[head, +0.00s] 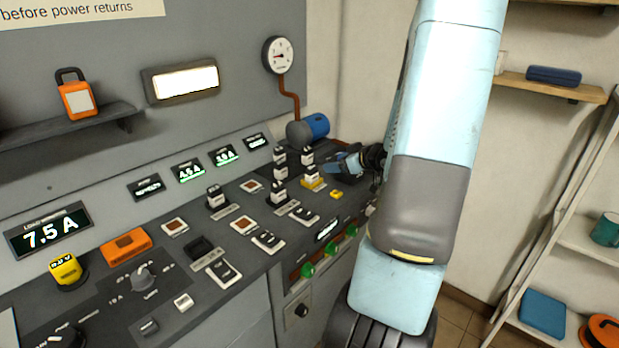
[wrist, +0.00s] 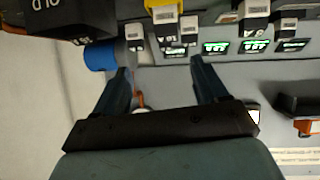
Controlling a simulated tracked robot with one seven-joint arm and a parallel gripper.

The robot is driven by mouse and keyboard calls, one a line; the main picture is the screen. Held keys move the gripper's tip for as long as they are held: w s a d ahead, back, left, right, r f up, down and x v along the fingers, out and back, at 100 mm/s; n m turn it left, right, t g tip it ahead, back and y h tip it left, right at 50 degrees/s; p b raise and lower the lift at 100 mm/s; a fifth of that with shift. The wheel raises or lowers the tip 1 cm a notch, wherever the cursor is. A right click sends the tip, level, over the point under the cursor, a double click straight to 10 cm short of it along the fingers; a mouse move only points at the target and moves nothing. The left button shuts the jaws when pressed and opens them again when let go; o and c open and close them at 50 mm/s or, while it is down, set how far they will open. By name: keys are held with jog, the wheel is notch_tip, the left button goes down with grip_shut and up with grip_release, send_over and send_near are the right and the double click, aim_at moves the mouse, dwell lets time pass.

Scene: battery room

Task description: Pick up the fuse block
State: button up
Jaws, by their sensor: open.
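Several fuse blocks with white bodies and dark tops stand on the sloped grey panel; I cannot tell which one is meant. In the head view one fuse block (head: 215,198) stands alone at the middle, and another (head: 278,194) stands right of it. One more (head: 311,179) stands on a yellow base near my gripper. My gripper (head: 347,163) is open at the panel's right end, beside these blocks. In the wrist view my gripper (wrist: 160,68) has its fingers apart with nothing between them. Fuse blocks (wrist: 165,32) show beyond the fingertips.
A blue cylinder (head: 316,126) lies at the panel's back right, also left in the wrist view (wrist: 100,56). A dark box (wrist: 65,18) with upside-down lettering is at the wrist view's top left. An orange padlock (head: 77,98) stands on a shelf. A shelf rack (head: 590,238) stands right.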

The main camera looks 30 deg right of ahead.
aim_at(313, 169)
jog(key=shift+t+y, duration=0.3)
jog(key=shift+y, duration=0.5)
jog(key=x, duration=0.4)
jog(key=f+x, duration=0.1)
jog(key=x, duration=0.8)
jog(key=shift+s+d+f, duration=0.1)
jog(key=shift+s+f, duration=0.15)
jog(key=shift+f, duration=0.15)
jog(key=shift+c, duration=0.4)
jog(key=shift+r, duration=0.1)
jog(key=c, duration=1.1)
